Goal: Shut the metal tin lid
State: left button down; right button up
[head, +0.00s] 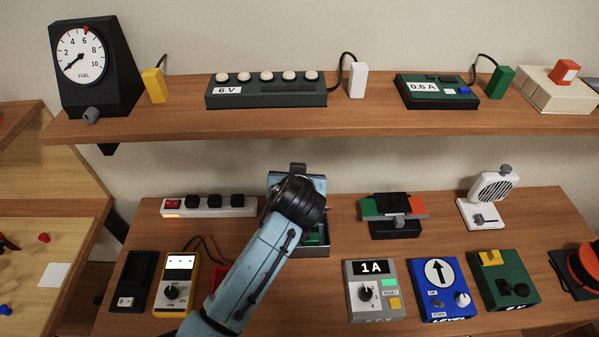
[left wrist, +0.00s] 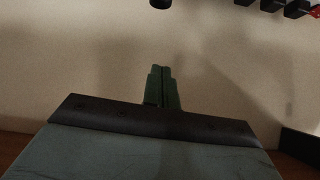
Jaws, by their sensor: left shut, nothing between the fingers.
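The metal tin (head: 316,250) sits in the middle of the lower shelf, mostly hidden behind my left arm. Its grey-blue lid (head: 318,183) stands raised at the back, and something green shows inside the tin. My left wrist covers the middle of the tin and lid in the head view. My left gripper (left wrist: 162,88) is shut and empty in the left wrist view, its two fingers side by side. Whether the fingers touch the lid is hidden. My right gripper is in neither view.
A power strip (head: 209,206) lies left of the tin. A yellow meter (head: 174,284) stands front left, a 1A box (head: 375,289) front right. A green-red device (head: 394,213) stands to the right. The upper shelf (head: 330,122) overhangs behind.

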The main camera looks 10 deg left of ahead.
pick_arm(q)
jog(key=shift+n+g, duration=0.4)
jog(key=shift+n, duration=0.1)
jog(key=w+f, duration=0.1)
jog(key=f, duration=0.1)
jog(key=w+f, duration=0.1)
jog(key=f, duration=0.2)
jog(key=w+f, duration=0.1)
jog(key=f, duration=0.2)
jog(key=shift+w+p, duration=0.35)
jog(key=shift+s+d+f, duration=0.1)
jog(key=shift+s+f, duration=0.05)
jog(key=shift+s, duration=0.2)
jog(key=shift+f, duration=0.1)
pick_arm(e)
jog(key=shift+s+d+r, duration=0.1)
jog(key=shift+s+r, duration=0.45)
